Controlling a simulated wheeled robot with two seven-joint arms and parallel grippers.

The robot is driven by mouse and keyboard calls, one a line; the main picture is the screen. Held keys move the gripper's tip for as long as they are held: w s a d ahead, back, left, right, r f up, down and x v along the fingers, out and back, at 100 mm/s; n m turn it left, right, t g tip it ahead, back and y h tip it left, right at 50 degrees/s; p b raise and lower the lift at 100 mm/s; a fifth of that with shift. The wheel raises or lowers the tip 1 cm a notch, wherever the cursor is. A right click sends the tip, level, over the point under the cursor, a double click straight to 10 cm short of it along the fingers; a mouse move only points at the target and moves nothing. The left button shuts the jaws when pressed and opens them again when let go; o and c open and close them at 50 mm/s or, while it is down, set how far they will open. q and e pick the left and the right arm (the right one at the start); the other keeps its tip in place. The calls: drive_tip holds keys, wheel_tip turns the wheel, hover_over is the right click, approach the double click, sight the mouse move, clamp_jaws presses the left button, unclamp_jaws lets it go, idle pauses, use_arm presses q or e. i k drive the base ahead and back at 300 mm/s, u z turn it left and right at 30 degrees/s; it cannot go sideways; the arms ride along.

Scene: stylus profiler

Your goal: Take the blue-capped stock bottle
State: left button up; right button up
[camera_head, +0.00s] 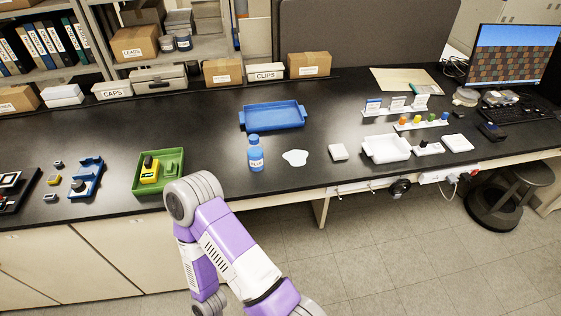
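The blue-capped stock bottle (255,158) stands upright on the black bench, near its front edge. It has a blue body, a blue cap and a white label with print too small to read surely. A white puddle-like patch (295,158) lies just right of it. One of my arms, purple and white, rises in front of the bench, below and left of the bottle, apart from it. No fingertips of either gripper show.
A blue tray (272,117) lies behind the bottle. A green tray (172,160) with a yellow-and-black item stands to the left. A white block (338,152) and a white tray (386,150) are to the right. Bare bench surrounds the bottle's left side.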

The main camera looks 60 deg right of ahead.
sight(255, 153)
drive_tip(key=z, duration=1.3)
